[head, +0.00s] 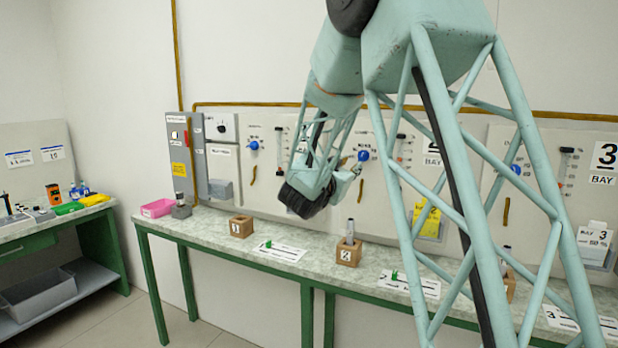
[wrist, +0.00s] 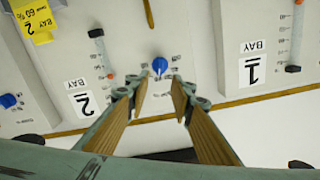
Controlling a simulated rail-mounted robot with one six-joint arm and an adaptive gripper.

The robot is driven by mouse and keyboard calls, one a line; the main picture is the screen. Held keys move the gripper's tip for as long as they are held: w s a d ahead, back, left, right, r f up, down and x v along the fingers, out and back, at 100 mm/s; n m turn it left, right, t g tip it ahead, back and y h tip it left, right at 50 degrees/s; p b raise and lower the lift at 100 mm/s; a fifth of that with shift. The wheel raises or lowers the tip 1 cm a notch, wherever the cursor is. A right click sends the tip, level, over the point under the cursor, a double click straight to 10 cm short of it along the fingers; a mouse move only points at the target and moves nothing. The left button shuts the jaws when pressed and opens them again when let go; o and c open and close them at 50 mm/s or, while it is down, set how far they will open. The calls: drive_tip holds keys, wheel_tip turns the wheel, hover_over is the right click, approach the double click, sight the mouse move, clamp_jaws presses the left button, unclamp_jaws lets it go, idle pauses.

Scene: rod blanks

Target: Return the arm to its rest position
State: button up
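My arm reaches over the bench in the head view, its lattice links bent down so that the wrist end (head: 312,192) hangs above the bench in front of the wall panels. The fingers are hard to make out there. In the wrist view my gripper (wrist: 160,92) is open, with two tan-padded fingers apart and nothing between them. The fingers point toward the panel, where a blue knob (wrist: 159,65) shows beyond the gap. The wrist picture is upside down, with the bay 1 sign (wrist: 252,65) at right and the bay 2 sign (wrist: 82,98) at left.
The green-legged bench (head: 215,225) carries wooden block 1 (head: 241,227) and block 2 (head: 348,253), which holds a grey rod. A pink tray (head: 157,208) and grey box (head: 181,211) stand at its left end. A side table (head: 60,225) is at far left. Lattice links hide the right part.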

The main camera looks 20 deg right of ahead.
drive_tip(key=s+a+r+n+t+y, duration=0.1)
drive_tip(key=s+a+r+n+y, duration=0.1)
drive_tip(key=s+a+n+y, duration=0.3)
drive_tip(key=s+a+r+y, duration=0.2)
drive_tip(key=a+y, duration=0.1)
drive_tip(key=a, duration=0.5)
drive_tip(key=s+a+f+n+g+y, duration=0.15)
drive_tip(key=s+a, duration=0.25)
drive_tip(key=s, duration=0.4)
drive_tip(key=s+a+n+g+y, duration=0.1)
drive_tip(key=s+a+n+y, duration=0.2)
drive_tip(key=s, duration=0.4)
drive_tip(key=s+f+n+g, duration=0.1)
drive_tip(key=s+f+g, duration=0.1)
drive_tip(key=s, duration=1.2)
drive_tip(key=s+f+n+g, duration=0.1)
drive_tip(key=s+f+g, duration=0.2)
drive_tip(key=s, duration=1.1)
drive_tip(key=s+f+n+g, duration=0.1)
drive_tip(key=s+f, duration=0.4)
drive_tip(key=s, duration=1)
drive_tip(key=shift+a+f+g+p, duration=0.35)
drive_tip(key=shift+a+f+g, duration=0.05)
drive_tip(key=shift+g, duration=0.45)
drive_tip(key=shift+d, duration=0.1)
